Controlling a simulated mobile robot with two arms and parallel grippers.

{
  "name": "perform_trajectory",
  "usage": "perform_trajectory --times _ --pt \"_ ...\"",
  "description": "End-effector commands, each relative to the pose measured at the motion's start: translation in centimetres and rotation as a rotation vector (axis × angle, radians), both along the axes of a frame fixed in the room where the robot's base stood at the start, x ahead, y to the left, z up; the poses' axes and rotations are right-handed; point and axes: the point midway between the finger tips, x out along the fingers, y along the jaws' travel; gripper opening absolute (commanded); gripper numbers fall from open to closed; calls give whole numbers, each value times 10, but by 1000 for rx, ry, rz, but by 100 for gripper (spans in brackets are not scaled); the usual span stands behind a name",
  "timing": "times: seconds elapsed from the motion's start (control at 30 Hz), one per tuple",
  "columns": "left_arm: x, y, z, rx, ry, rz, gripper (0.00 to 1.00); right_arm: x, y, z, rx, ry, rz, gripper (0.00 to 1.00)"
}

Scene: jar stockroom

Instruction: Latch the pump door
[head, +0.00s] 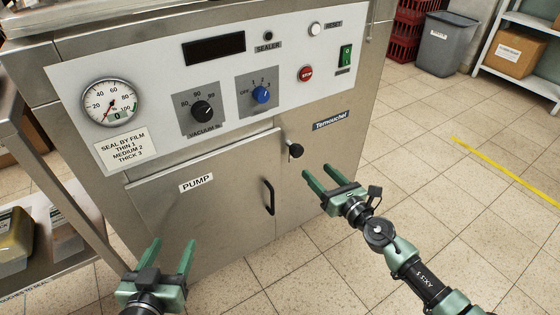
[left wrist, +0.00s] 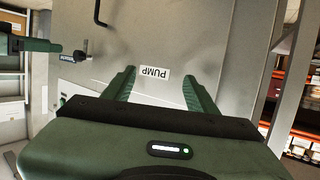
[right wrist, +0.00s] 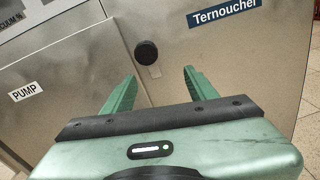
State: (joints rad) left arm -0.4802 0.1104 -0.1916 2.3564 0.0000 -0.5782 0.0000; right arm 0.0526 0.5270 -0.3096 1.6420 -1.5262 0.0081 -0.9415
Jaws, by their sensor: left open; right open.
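The pump door (head: 215,205) is a grey steel panel labelled PUMP, with a black bar handle (head: 268,197) near its right edge. It looks closed in its frame. The latch, a black round knob on a small metal plate (head: 295,151), sits just right of the door's upper right corner. My right gripper (head: 329,178) is open and empty, below and right of the knob. In the right wrist view the knob (right wrist: 146,52) shows between and beyond its fingers. My left gripper (head: 173,254) is open and empty in front of the door's lower left part. The PUMP label (left wrist: 154,72) shows between its fingers.
Above the door is a control panel (head: 225,70) with a gauge, dials and buttons. A metal shelf (head: 50,285) with containers stands at the left. The tiled floor (head: 450,200) at the right is open. A grey bin (head: 447,45) and shelving stand at the back.

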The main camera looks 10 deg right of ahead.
Motion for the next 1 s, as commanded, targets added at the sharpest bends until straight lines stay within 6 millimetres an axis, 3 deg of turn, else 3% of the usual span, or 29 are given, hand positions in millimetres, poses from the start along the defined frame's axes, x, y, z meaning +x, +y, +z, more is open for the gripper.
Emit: perform_trajectory --times 0.1,0.23,0.4,0.7,1.0 --pt "-5 1 19 -12 -52 -1 58 1 9 12 -110 -78 36 58" --pt "-6 1 28 -14 -62 -1 58 9 13 19 -138 -99 43 58" --pt "-6 1 29 -16 -69 -1 58 33 22 20 -137 -98 42 58" --pt "1 -5 54 -50 -201 -11 58 70 36 18 -134 -94 42 58" --pt "2 -6 60 -57 -229 -12 58 74 37 18 -133 -93 42 58"
